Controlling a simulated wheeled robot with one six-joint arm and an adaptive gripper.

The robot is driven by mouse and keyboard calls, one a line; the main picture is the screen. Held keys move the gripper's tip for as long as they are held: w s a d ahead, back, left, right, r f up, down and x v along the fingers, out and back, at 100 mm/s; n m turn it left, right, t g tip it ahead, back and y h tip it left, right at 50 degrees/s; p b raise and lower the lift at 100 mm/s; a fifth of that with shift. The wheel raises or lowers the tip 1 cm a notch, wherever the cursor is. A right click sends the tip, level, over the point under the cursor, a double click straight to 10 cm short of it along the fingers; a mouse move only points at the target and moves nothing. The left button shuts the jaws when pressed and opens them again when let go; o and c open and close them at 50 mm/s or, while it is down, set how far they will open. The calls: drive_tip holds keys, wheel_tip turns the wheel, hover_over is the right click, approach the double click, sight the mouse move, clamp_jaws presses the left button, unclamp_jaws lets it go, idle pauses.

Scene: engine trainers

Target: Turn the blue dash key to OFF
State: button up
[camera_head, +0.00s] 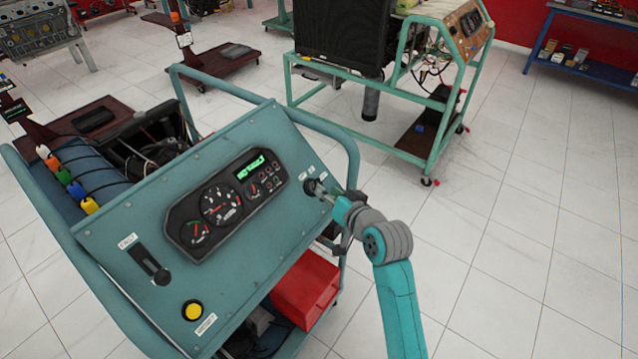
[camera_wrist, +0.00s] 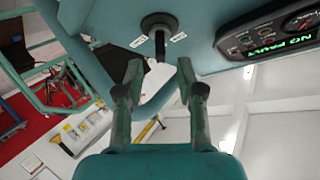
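The dash key (camera_wrist: 160,46) shows in the wrist view as a dark stem standing out of a round black switch (camera_wrist: 158,22) on the teal panel; its blue colour does not show. Two small white labels flank it, too small to read for certain. My gripper (camera_wrist: 161,72) is open, its two fingertips apart on either side of the key's line, with a gap to the stem on both sides. In the head view, the switch (camera_head: 310,186) sits at the panel's right edge, with my gripper (camera_head: 324,191) close in front, partly hiding the key.
The sloping panel (camera_head: 140,215) carries a gauge cluster (camera_head: 226,201) with a lit green display, a black lever (camera_head: 150,265) and a yellow button (camera_head: 193,309). A teal tube frame (camera_head: 340,135) runs close behind my gripper. A red box (camera_head: 305,290) sits below. Open floor lies right.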

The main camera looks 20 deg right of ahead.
drive_tip(key=shift+x, duration=3.15)
clamp_jaws()
